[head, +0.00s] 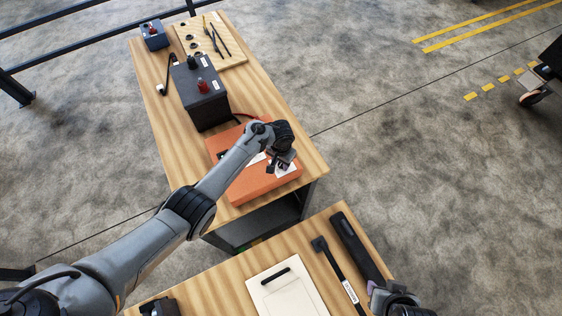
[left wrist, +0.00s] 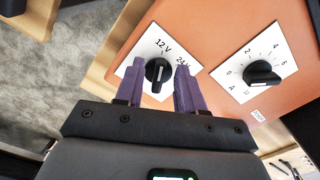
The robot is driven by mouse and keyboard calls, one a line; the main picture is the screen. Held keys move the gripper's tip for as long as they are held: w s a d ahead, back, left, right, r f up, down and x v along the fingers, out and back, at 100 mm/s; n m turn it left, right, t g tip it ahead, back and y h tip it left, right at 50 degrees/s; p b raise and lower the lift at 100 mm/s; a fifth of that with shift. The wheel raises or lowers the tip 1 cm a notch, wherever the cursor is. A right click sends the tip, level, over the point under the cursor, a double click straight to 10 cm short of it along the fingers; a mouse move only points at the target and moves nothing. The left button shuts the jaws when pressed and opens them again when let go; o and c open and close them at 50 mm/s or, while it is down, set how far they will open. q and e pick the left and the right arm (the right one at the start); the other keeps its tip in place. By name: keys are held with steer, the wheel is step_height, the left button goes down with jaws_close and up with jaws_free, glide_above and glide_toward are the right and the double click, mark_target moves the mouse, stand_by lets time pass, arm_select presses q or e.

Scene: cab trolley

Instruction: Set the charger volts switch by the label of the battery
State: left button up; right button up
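The orange charger (head: 262,190) lies on the far wooden table, with the dark battery (head: 198,108) behind it. The battery has red and dark terminal caps and a small white label too small to read. My left gripper (head: 277,163) is over the charger's right part. In the left wrist view, its purple fingers (left wrist: 160,66) are open, one on each side of the black volts switch (left wrist: 158,72). The plate reads 12 V and 24 V; which one the knob points to is unclear. Finger contact cannot be told. My right gripper (head: 378,292) is at the lower right, partly seen.
An amps dial (left wrist: 262,74) sits right of the volts switch. A tool board (head: 212,50) and a small blue-grey box (head: 154,36) lie at the table's far end. The near table holds a white panel (head: 285,292) and a black tool (head: 335,268).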

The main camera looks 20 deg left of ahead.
arm_select(q)
jaws_close()
steer(key=shift+m, duration=0.4)
steer(key=shift+a+r+m+p, duration=0.15)
steer(key=shift+m+p, duration=0.35)
steer(key=shift+m, duration=0.4)
steer(key=m, duration=0.2)
steer(key=shift+w+m, duration=0.1)
steer(key=shift+m, duration=0.3)
steer(key=m, duration=0.3)
steer(key=shift+w+a, duration=0.1)
steer(key=shift+a, duration=0.05)
steer(key=shift+w+m+b, duration=0.1)
steer(key=shift+m+b, duration=0.2)
steer(key=shift+m, duration=1.4)
